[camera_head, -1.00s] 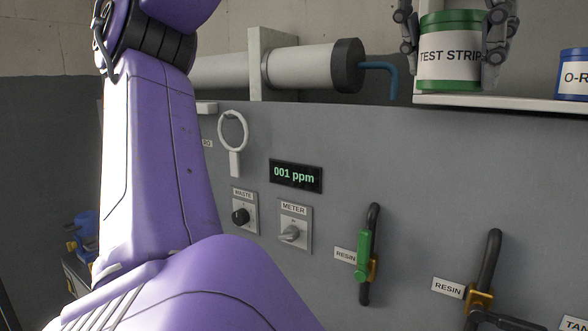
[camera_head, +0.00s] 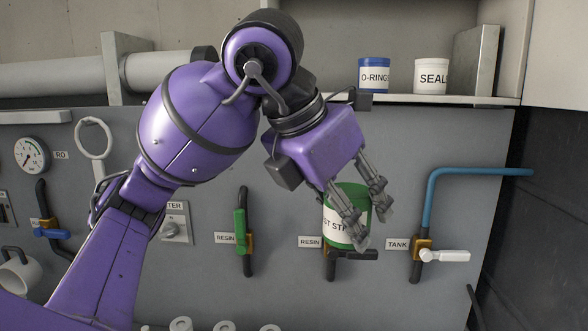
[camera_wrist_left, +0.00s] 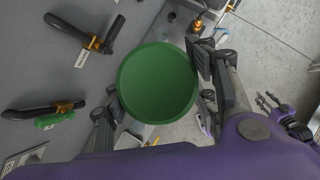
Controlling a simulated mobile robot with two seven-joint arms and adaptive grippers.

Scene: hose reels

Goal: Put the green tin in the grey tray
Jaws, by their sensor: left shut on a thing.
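The green tin (camera_head: 346,235), with a white label partly reading "TEST STRIPS", is between the fingers of my left gripper (camera_head: 372,230), which is shut on it. The tin is held slightly tilted in the air before the grey panel, below the shelf. In the left wrist view its round green top (camera_wrist_left: 157,82) sits between the two fingers. At the right of the wrist view a small gripper on a purple arm, likely my right one (camera_wrist_left: 264,99), shows far off; its opening is unclear. I cannot make out the grey tray in these views.
The shelf (camera_head: 440,99) holds a blue O-rings tin (camera_head: 374,75) and a white seals tin (camera_head: 431,76). The panel carries valves, including the tank valve (camera_head: 420,248) with a blue pipe (camera_head: 428,200). White round tops (camera_head: 180,324) show at the bottom edge.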

